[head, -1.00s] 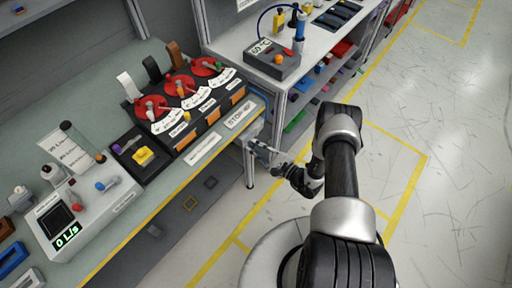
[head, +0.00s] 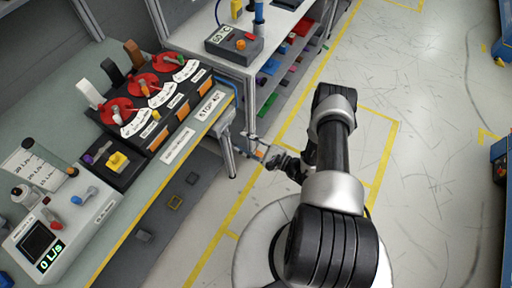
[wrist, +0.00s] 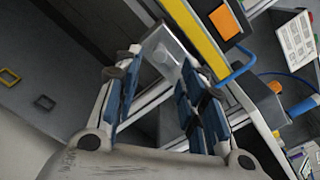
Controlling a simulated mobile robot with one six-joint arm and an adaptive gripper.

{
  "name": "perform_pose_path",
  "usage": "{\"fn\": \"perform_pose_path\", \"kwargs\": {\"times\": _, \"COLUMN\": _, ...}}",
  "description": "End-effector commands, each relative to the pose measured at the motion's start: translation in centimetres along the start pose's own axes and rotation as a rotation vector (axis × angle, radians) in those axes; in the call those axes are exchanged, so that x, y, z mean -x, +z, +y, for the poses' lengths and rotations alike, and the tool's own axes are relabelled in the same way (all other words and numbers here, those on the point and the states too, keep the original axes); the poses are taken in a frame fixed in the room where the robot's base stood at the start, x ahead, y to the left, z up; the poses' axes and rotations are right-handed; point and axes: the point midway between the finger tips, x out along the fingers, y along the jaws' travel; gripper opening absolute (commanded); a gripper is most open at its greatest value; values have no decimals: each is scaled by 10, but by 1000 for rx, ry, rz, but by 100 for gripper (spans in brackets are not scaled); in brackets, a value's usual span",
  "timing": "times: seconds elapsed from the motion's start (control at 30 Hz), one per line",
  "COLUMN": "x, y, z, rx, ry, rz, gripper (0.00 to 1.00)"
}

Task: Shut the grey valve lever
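A grey flow box (head: 42,240) with a "0 L/s" display stands on the bench at the lower left. It carries a red lever (head: 55,219), a blue-tipped lever (head: 84,197) and a black-knobbed stalk. Behind them is a dial module (head: 150,125) with red discs and white, black and brown levers above; the white one (head: 88,93) is leftmost. I cannot tell for certain which is the grey valve lever. My gripper (head: 264,152) is open and empty, off the bench's right end, clear of all levers. In the wrist view, its blue-padded fingers (wrist: 160,85) are spread apart.
A second bench with a grey box (head: 233,45) and shelves stands at the back. A black block with a yellow knob (head: 116,161) is between the modules. Floor at right is free.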

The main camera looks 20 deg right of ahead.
Motion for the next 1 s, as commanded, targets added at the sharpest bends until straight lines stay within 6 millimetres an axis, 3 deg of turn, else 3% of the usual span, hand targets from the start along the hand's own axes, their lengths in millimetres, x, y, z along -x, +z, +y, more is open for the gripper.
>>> {"fn": "perform_pose_path", "kwargs": {"times": 0.1, "x": 25, "y": -1, "z": -1, "rx": -2, "ry": -5, "rz": 5, "gripper": 37}}
{"fn": "perform_pose_path", "kwargs": {"times": 0.33, "x": 52, "y": 0, "z": 0, "rx": -1, "ry": -1, "rz": 2, "gripper": 37}}
{"fn": "perform_pose_path", "kwargs": {"times": 1.0, "x": 56, "y": 1, "z": 0, "rx": 1, "ry": 3, "rz": -2, "gripper": 37}}
